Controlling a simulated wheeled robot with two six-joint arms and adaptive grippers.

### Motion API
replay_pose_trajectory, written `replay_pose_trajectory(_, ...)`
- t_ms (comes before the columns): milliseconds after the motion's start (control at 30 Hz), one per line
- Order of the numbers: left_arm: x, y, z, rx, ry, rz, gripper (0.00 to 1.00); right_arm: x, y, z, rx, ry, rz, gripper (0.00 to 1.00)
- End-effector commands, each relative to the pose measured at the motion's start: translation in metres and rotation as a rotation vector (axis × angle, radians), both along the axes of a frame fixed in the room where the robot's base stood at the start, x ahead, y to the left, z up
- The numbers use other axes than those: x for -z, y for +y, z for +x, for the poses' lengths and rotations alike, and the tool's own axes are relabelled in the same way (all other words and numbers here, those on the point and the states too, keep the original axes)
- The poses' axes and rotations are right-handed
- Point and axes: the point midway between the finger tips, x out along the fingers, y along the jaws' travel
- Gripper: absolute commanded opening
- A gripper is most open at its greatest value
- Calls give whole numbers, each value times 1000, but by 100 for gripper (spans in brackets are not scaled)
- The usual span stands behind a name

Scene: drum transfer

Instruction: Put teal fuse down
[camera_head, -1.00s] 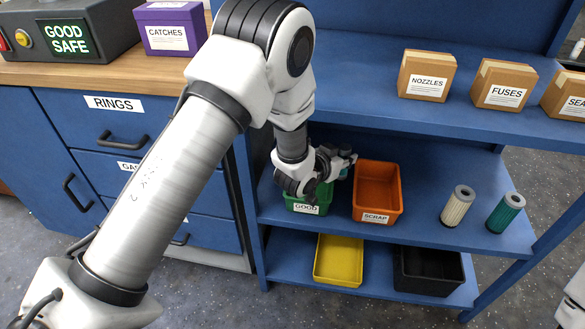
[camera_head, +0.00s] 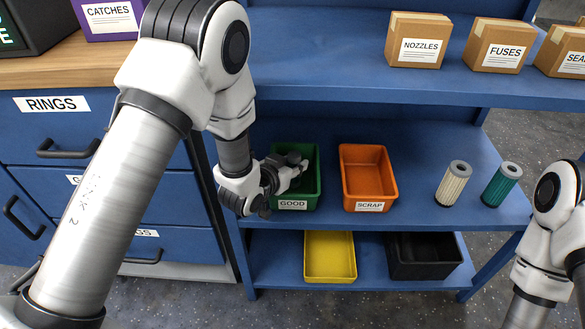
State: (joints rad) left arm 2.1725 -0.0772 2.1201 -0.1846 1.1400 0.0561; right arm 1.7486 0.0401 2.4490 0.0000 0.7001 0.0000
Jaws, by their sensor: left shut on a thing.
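My left gripper (camera_head: 290,176) is over the green GOOD bin (camera_head: 311,196) on the middle shelf, reaching in from its left side. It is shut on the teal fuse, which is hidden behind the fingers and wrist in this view. I cannot tell whether the fuse touches the bin. My right arm shows at the right edge, but its gripper is out of view.
An orange SCRAP bin (camera_head: 370,206) stands right of the green one. A cream filter (camera_head: 452,184) and a teal filter (camera_head: 501,185) stand upright farther right. Yellow (camera_head: 330,275) and black (camera_head: 424,274) bins sit below. The upper shelf edge (camera_head: 400,94) overhangs.

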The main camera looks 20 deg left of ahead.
Motion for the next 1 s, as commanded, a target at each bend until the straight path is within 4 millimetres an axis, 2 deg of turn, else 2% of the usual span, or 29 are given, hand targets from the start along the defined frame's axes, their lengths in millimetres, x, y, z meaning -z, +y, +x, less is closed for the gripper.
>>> replay_pose_trajectory(300, 3, 0, -1, 0, 4, 0, 0, 0, 0, 0, 0, 0, 0, 0)
replay_pose_trajectory(333, 3, 0, -1, 0, 4, 0, 39, 0, 0, 0, 0, 0, 0, 0)
replay_pose_trajectory(400, 2, 0, -1, -1, 4, 0, 57, -1, 0, 0, 0, 0, 0, 0)
replay_pose_trajectory(767, -3, 1, -2, -1, 4, 0, 57, -4, 0, 0, 0, 0, 0, 0)
replay_pose_trajectory(867, -10, 4, -16, -2, 6, -1, 57, -9, 0, 0, 0, 0, 0, 0)
replay_pose_trajectory(1000, -24, 12, -48, -3, 7, -2, 57, -17, 0, 0, 0, 0, 0, 0)
